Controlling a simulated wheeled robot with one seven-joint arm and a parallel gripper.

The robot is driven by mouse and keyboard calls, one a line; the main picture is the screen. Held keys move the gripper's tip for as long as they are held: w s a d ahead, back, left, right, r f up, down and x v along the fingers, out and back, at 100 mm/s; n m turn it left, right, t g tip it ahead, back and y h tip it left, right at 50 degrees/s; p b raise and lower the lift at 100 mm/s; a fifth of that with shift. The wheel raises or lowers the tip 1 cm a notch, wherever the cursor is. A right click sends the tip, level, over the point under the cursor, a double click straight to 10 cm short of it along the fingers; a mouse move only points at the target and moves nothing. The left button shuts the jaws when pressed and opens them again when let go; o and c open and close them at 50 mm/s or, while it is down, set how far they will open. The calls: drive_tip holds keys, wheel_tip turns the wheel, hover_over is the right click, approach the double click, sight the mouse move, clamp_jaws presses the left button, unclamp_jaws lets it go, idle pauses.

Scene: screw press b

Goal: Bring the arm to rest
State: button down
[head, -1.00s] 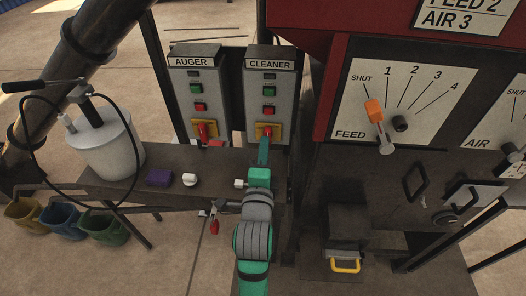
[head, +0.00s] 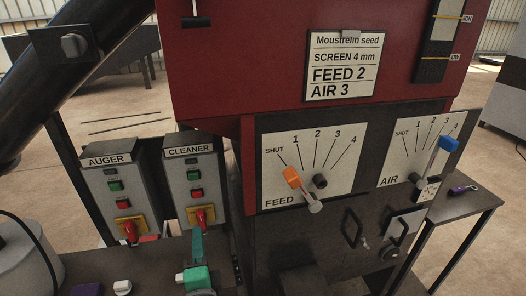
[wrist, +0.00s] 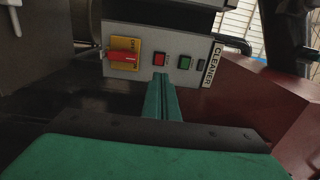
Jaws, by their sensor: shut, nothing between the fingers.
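My gripper (head: 197,243) is green and shut, with nothing between its fingers. In the head view it points up at the lower part of the CLEANER box, and the rest of my arm runs out of the bottom edge. In the wrist view my closed fingers (wrist: 161,97) point at the CLEANER box (wrist: 180,60). The red switch (wrist: 124,57) on its yellow plate is left of the fingertips there. In the head view this red switch (head: 201,217) stands just above the fingertips. I cannot tell whether they touch the box.
The AUGER box (head: 118,199) stands left of the CLEANER box (head: 191,176). The red machine (head: 225,70) rises at right with an orange FEED lever (head: 292,178) and a blue AIR lever (head: 448,145). A bench with a white can (head: 27,265) lies below left.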

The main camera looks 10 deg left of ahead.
drive_tip(key=s+d+f+n+h, duration=0.25)
drive_tip(key=s+d+f, duration=0.25)
drive_tip(key=d+f, duration=0.35)
drive_tip(key=s+d+f+n+h, duration=0.2)
drive_tip(key=s+d+f+n, duration=0.25)
drive_tip(key=d+f, duration=0.4)
drive_tip(key=s+d+f+n+h, duration=0.2)
drive_tip(key=s+d, duration=0.2)
drive_tip(key=s, duration=0.6)
drive_tip(key=s+d+f+n+h, duration=0.1)
drive_tip(key=s+d, duration=0.4)
drive_tip(key=s, duration=0.5)
drive_tip(key=f+n, duration=0.1)
drive_tip(key=n, duration=0.1)
drive_tip(key=shift+s+f+n+g+h, duration=0.2)
drive_tip(key=shift+f+n+g+h, duration=0.05)
drive_tip(key=shift+n+g+h, duration=0.1)
drive_tip(key=shift+d, duration=0.1)
